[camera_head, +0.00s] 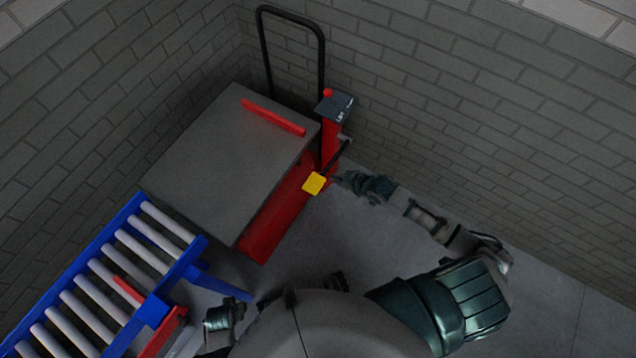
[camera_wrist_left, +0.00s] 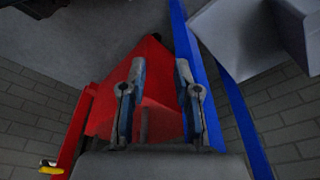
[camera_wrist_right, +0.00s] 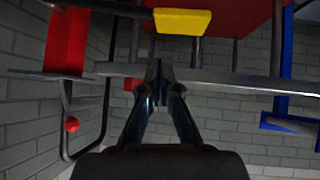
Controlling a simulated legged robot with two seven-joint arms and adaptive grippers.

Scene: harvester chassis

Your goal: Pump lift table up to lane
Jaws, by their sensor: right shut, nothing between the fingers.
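The lift table has a grey top (camera_head: 215,155) with a red bar on it, a red base (camera_head: 275,215) and a black push handle (camera_head: 323,60). A yellow pedal (camera_head: 314,183) sits on a dark lever at its right side; it also shows at the top of the right wrist view (camera_wrist_right: 183,21). My right gripper (camera_head: 343,180) is shut and empty just right of the pedal; I cannot tell if it touches. The roller lane (camera_head: 172,270), blue with grey rollers, meets the table's lower left. My left gripper (camera_wrist_left: 160,65) is open, with a red surface beyond its fingers.
A post with a dark label plate (camera_head: 335,106) and red knob (camera_head: 327,92) stands at the table's right corner. Brick walls (camera_head: 450,90) close in behind and at the left. Grey floor (camera_head: 545,290) is clear at the right. A red piece (camera_head: 127,291) lies across the lane.

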